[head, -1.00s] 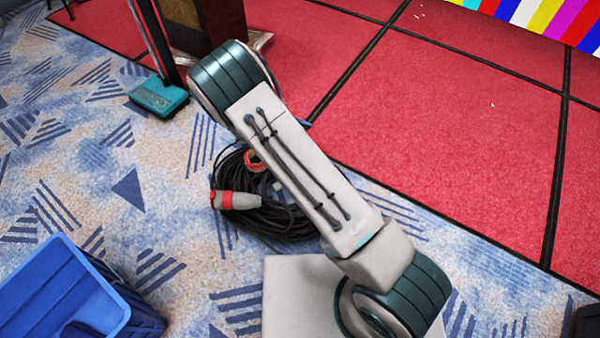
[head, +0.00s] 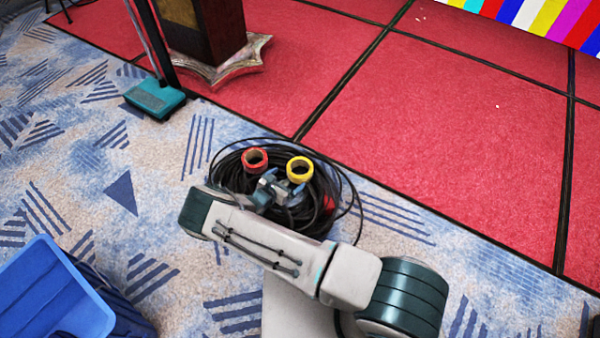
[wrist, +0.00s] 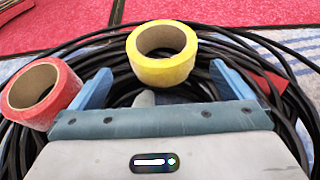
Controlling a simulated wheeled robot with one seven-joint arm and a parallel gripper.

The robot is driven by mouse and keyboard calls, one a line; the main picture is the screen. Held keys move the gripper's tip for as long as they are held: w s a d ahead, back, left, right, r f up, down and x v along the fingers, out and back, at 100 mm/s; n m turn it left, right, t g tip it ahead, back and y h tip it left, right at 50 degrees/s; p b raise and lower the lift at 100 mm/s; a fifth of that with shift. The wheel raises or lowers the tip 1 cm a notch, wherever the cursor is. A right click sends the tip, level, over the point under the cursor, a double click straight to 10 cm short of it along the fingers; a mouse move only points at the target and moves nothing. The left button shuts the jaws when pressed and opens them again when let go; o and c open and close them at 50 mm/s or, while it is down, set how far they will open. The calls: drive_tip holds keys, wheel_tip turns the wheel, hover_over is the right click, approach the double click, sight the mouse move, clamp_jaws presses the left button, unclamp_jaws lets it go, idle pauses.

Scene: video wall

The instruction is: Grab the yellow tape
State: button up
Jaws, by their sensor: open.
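The yellow tape (head: 299,170) is a roll resting on a coil of black cable (head: 343,187) on the floor. In the wrist view the yellow tape (wrist: 162,54) is ahead of my gripper (wrist: 156,82), roughly between the lines of its two blue fingers. My gripper (head: 277,182) is open and empty, just in front of the yellow tape. Whether the fingers touch the tape cannot be told. In the head view my arm hides part of the cable coil.
A red tape roll (head: 255,159) sits left of the yellow one, beside the left finger in the wrist view (wrist: 40,93). A blue crate (head: 62,290) stands at lower left. A teal-footed stand (head: 155,98) and a dark pedestal (head: 208,25) are behind, by the red stage floor (head: 440,100).

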sight(292, 175)
drive_tip(key=b+x, duration=0.1)
drive_tip(key=x, duration=0.3)
drive_tip(key=shift+d+f, duration=0.1)
drive_tip(key=b+x, duration=0.3)
drive_tip(key=x, duration=0.2)
drive_tip(key=shift+d, duration=0.1)
drive_tip(key=shift+w+r, duration=0.1)
drive_tip(key=shift+r, duration=0.1)
drive_tip(key=c, duration=0.8)
drive_tip(key=shift+c, duration=0.2)
